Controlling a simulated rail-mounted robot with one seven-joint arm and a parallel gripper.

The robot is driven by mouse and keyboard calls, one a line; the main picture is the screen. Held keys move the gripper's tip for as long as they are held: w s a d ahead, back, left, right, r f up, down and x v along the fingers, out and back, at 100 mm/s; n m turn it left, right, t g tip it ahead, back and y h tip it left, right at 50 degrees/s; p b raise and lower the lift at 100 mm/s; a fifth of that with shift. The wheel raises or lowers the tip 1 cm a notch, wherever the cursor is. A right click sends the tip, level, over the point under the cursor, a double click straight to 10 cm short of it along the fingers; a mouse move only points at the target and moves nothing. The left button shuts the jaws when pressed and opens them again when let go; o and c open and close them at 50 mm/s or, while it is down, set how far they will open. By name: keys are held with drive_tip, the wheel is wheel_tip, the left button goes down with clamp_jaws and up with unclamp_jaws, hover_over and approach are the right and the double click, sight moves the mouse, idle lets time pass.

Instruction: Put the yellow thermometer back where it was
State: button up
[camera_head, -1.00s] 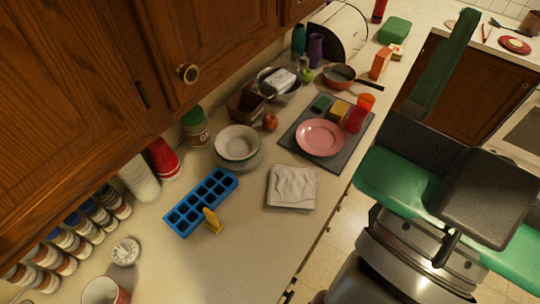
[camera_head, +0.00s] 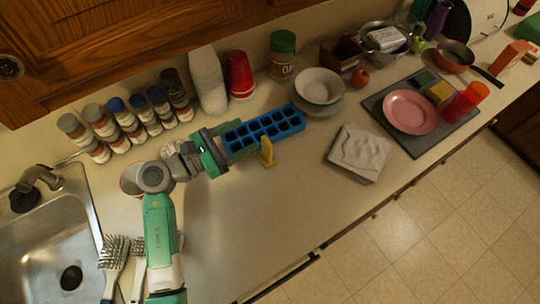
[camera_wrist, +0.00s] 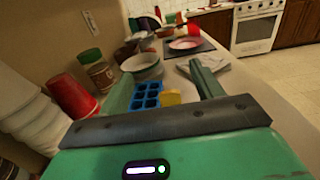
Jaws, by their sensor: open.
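The yellow thermometer (camera_head: 266,151) stands on the counter at the front edge of the blue ice-cube tray (camera_head: 283,122). My gripper (camera_head: 222,148) is open and empty at the left end of the tray, with the thermometer to its right. In the wrist view my gripper (camera_wrist: 160,72) has its two fingers spread wide. The yellow thermometer (camera_wrist: 171,97) and the tray (camera_wrist: 146,94) show ahead, between the fingers. The thermometer's lower part is hidden there by the gripper body. I cannot tell whether my gripper touches the tray.
Several spice jars (camera_head: 130,115), white cups (camera_head: 207,80) and red cups (camera_head: 240,75) line the wall. A white mug (camera_head: 131,180) is beside my arm. Bowls (camera_head: 319,88) stand behind the tray, a folded cloth (camera_head: 359,152) to its right. The counter front (camera_head: 260,220) is clear.

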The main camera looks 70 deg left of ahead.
drive_tip(key=b, duration=0.1)
approach(265, 142)
drive_tip(key=w, duration=0.6)
drive_tip(key=w+a, duration=0.1)
drive_tip(key=w, duration=0.1)
drive_tip(key=w+a, duration=0.1)
drive_tip(key=w, duration=0.1)
drive_tip(key=shift+w, duration=0.2)
drive_tip(key=shift+d, duration=0.1)
drive_tip(key=c, duration=1.4)
drive_tip(key=shift+r, duration=1.95)
drive_tip(key=s+d, duration=0.3)
drive_tip(key=d, duration=0.1)
drive_tip(key=s+d, duration=0.4)
drive_tip(key=s+d+r, duration=0.1)
drive_tip(key=s+d, duration=0.2)
drive_tip(key=d, duration=0.1)
drive_tip(key=shift+s+r+p, duration=0.1)
drive_tip(key=shift+s+p, duration=0.25)
drive_tip(key=shift+p, duration=0.05)
